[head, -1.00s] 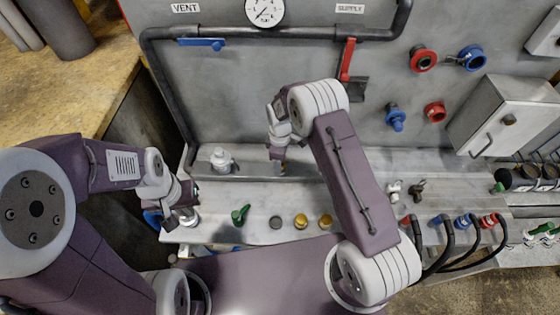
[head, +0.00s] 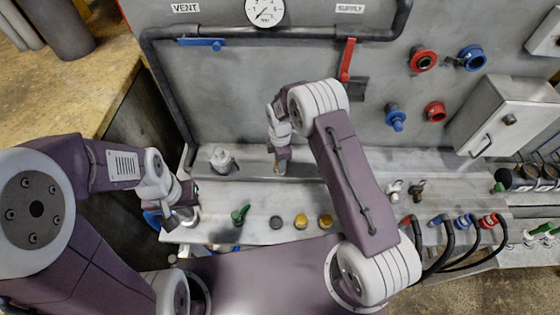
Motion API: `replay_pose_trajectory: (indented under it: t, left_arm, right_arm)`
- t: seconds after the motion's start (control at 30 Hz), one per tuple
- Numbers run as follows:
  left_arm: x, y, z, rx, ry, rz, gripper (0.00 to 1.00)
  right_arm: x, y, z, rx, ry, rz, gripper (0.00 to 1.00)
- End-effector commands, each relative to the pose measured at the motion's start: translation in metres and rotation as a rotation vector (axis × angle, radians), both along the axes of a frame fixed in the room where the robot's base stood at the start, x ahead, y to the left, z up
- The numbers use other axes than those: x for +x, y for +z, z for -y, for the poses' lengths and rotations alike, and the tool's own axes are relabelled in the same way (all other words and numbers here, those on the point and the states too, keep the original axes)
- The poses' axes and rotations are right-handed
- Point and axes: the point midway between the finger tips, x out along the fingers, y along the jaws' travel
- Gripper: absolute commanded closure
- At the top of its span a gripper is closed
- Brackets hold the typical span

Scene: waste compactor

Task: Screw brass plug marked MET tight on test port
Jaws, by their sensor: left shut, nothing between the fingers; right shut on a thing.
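My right gripper (head: 282,156) is over the back ledge, below the middle of the panel. It is shut on a small brass-coloured piece (head: 280,169), which shows just under the fingers at the ledge. Its marking is too small to read, and I cannot tell whether it sits on a port, as the fingers hide that spot. Two brass-topped plugs (head: 301,221) (head: 326,221) and a dark grey one (head: 276,223) stand in a row on the front shelf. My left gripper (head: 188,212) is shut and empty at the shelf's left end.
A green-handled part (head: 240,214) stands on the shelf left of the plugs. A pale metal fitting (head: 222,160) stands on the back ledge. Right of my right arm are small fittings (head: 395,190) and black hoses (head: 447,245). A gauge (head: 265,11) hangs above.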

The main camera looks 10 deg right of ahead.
Motion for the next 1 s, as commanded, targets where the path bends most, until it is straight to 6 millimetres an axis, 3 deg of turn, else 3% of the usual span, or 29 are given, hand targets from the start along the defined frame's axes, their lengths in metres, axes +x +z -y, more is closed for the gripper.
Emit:
replay_pose_trajectory:
  t: [0.13, 0.3, 0.4, 0.67, 0.9, 1.0]
  left_arm:
    - [0.0000, -0.0001, 0.0000, 0.000, 0.000, 0.000, 1.00]
    - [0.0000, -0.0005, 0.0000, 0.000, 0.000, 0.000, 1.00]
    - [0.0000, -0.0006, 0.0000, 0.000, 0.000, 0.000, 1.00]
    - [0.0001, -0.0006, 0.0000, 0.000, 0.000, 0.000, 1.00]
    - [0.0000, -0.0010, 0.0000, 0.000, 0.000, 0.000, 1.00]
    - [0.0000, -0.0010, 0.0000, 0.000, 0.000, 0.000, 1.00]
  right_arm:
    - [0.0001, -0.0001, 0.0000, 0.000, -0.045, 0.000, 1.00]
    - [0.0000, -0.0003, 0.0000, 0.000, -0.353, 0.000, 1.00]
    - [0.0000, -0.0003, 0.0000, 0.001, -0.445, 0.000, 1.00]
    - [0.0000, -0.0003, 0.0000, 0.001, -0.468, 0.000, 1.00]
    - [-0.0001, -0.0006, 0.0000, 0.000, -0.852, 0.000, 1.00]
    - [-0.0001, -0.0006, -0.0001, 0.000, -0.905, 0.000, 1.00]
